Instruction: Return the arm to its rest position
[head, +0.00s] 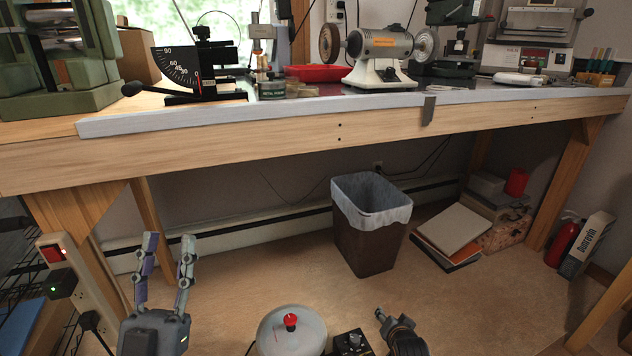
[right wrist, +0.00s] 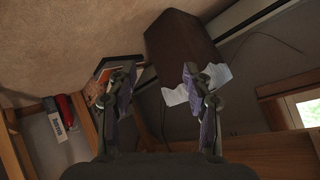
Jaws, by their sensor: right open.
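My left gripper (head: 169,242) stands low at the left in the head view, fingers pointing up. Its two fingers are apart with nothing between them. My right gripper (right wrist: 158,78) shows in the right wrist view, with its fingers spread and the gap between them empty. Part of my own dark arm shows at the bottom of the head view, right of centre. No object is held in either gripper.
A long wooden workbench (head: 230,144) spans the head view, carrying a bench grinder (head: 381,45) and other tools. A power strip (head: 70,285) is left.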

